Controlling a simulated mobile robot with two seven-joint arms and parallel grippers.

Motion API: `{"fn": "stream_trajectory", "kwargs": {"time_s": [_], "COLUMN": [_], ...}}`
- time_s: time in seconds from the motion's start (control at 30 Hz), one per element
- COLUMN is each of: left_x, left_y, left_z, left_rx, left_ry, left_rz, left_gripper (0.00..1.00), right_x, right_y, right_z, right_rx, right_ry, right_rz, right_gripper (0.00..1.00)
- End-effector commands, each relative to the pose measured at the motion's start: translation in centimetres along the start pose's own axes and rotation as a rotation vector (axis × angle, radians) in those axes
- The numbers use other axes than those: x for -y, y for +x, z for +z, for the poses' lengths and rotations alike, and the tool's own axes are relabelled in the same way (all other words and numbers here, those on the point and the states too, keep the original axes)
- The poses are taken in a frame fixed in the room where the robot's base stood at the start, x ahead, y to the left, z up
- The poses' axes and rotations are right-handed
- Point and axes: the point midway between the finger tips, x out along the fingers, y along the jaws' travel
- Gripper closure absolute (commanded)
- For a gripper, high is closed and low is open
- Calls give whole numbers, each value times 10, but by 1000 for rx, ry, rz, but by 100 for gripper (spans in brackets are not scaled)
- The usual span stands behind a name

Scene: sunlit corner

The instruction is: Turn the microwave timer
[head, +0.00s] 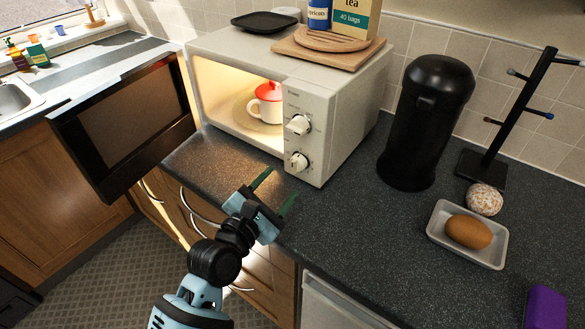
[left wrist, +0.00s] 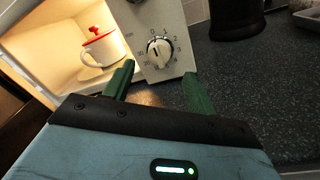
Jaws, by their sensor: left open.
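The white microwave (head: 335,135) stands on the dark worktop with its door (head: 130,105) swung wide open to the left. Its lit inside holds a white mug (head: 268,108) with a red lid. Two knobs sit on the front panel, an upper one (head: 299,125) and a lower one (head: 300,161). In the left wrist view a dial with numbers around it (left wrist: 160,50), apparently the lower knob, shows ahead between the fingers. My left gripper (head: 275,192) is open and empty, below and in front of the panel, apart from the knob. My right gripper is not in view.
A wooden board (head: 320,52) with a tea box and a can lies on the microwave, beside a black plate (head: 265,22). To the right stand a black canister (head: 427,120), a mug tree (head: 510,125) and a tray (head: 440,235) with a brown item.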

Motion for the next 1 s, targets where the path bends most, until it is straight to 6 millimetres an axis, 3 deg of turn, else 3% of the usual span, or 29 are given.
{"fn": "stream_trajectory", "kwargs": {"time_s": [0.2,0.4,0.83,1.0], "left_x": [-1,-1,0,0], "left_y": [34,55,63,63], "left_z": [1,0,0,0], "left_rx": [1,0,0,0], "left_ry": [3,3,2,2], "left_rz": [0,0,1,1], "left_gripper": [44,44,44,66], "right_x": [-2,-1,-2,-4], "right_y": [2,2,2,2], "right_z": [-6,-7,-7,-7], "right_rx": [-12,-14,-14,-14], "right_ry": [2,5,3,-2], "right_rz": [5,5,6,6], "right_gripper": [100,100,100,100]}}
